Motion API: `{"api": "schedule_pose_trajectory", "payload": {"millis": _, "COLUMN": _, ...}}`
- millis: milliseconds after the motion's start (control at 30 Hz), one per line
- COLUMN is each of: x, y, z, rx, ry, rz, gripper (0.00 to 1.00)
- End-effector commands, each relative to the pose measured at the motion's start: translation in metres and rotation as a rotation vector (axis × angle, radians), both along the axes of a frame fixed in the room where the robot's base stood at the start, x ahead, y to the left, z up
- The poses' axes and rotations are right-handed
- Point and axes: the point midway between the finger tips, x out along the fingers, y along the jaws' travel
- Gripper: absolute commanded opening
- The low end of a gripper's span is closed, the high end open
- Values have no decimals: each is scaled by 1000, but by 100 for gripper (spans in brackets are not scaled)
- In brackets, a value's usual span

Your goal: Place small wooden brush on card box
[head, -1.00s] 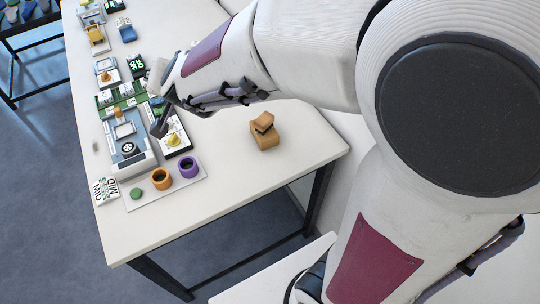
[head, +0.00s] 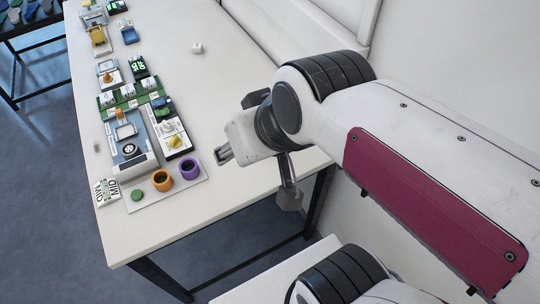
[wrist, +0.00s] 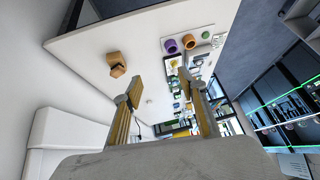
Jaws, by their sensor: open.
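My gripper (wrist: 161,82) is open in the wrist view, with nothing between its two yellow-sided fingers. The brown card box (wrist: 115,58) stands on the white table, up and left of the fingers in that view and apart from them. A small wooden piece with a dark band (wrist: 117,71), which looks like the brush, rests at the box and appears to be on top of it. In the head view my wrist and gripper hang over the table's right end and hide the box and brush.
An orange cup (head: 162,180) and a purple cup (head: 190,169) stand on a grey mat (head: 150,202) at the table's near end. Several trays and small tools line the left side. A small white item (head: 197,47) sits farther back. The table's middle is clear.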

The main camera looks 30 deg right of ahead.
Motion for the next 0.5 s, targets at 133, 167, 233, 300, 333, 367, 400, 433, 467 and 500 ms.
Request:
{"api": "schedule_pose_trajectory", "payload": {"millis": 133, "x": -29, "y": -21, "z": -5, "rx": -72, "ry": 44, "rz": -13, "gripper": 41}}
{"api": "schedule_pose_trajectory", "payload": {"millis": 167, "x": -33, "y": -24, "z": -6, "rx": -82, "ry": 53, "rz": -15, "gripper": 41}}
{"api": "schedule_pose_trajectory", "payload": {"millis": 233, "x": -39, "y": -29, "z": -7, "rx": -99, "ry": 64, "rz": -20, "gripper": 41}}
{"api": "schedule_pose_trajectory", "payload": {"millis": 300, "x": -43, "y": -32, "z": -8, "rx": -109, "ry": 72, "rz": -23, "gripper": 41}}
{"api": "schedule_pose_trajectory", "payload": {"millis": 333, "x": -44, "y": -33, "z": -9, "rx": -111, "ry": 73, "rz": -23, "gripper": 41}}
{"api": "schedule_pose_trajectory", "payload": {"millis": 367, "x": -44, "y": -33, "z": -9, "rx": -112, "ry": 74, "rz": -24, "gripper": 41}}
{"api": "schedule_pose_trajectory", "payload": {"millis": 400, "x": -44, "y": -33, "z": -9, "rx": -113, "ry": 75, "rz": -24, "gripper": 41}}
{"api": "schedule_pose_trajectory", "payload": {"millis": 433, "x": -44, "y": -33, "z": -9, "rx": -112, "ry": 75, "rz": -24, "gripper": 41}}
{"api": "schedule_pose_trajectory", "payload": {"millis": 467, "x": -44, "y": -33, "z": -9, "rx": -112, "ry": 75, "rz": -24, "gripper": 41}}
{"api": "schedule_pose_trajectory", "payload": {"millis": 500, "x": -44, "y": -33, "z": -9, "rx": -112, "ry": 74, "rz": -24, "gripper": 41}}
